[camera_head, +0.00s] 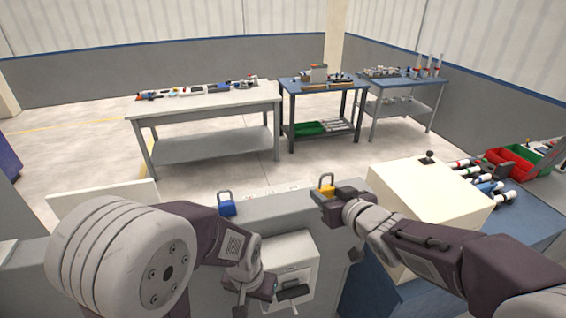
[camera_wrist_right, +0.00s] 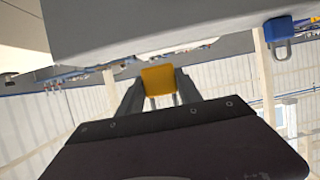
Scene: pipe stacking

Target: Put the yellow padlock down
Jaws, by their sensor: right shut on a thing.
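The yellow padlock (camera_head: 327,190) is held between the fingers of my right gripper (camera_head: 323,195), at the edge of the grey cabinet top. In the right wrist view the padlock's yellow body (camera_wrist_right: 159,80) sits between the two dark fingers (camera_wrist_right: 159,88). Whether it touches the grey top is unclear. A blue padlock (camera_head: 226,208) with its shackle up is at the left part of the grey cabinet; it also shows in the right wrist view (camera_wrist_right: 281,31). My left gripper (camera_head: 262,287) is low in front of the cabinet, beside a white box; its fingers are unclear.
The grey cabinet top (camera_head: 285,197) is mostly clear between the padlocks. The white box (camera_head: 290,258) with a black handle is on its front. A cream box (camera_head: 425,190) with a joystick stands right of my right gripper. Tables with parts stand further back.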

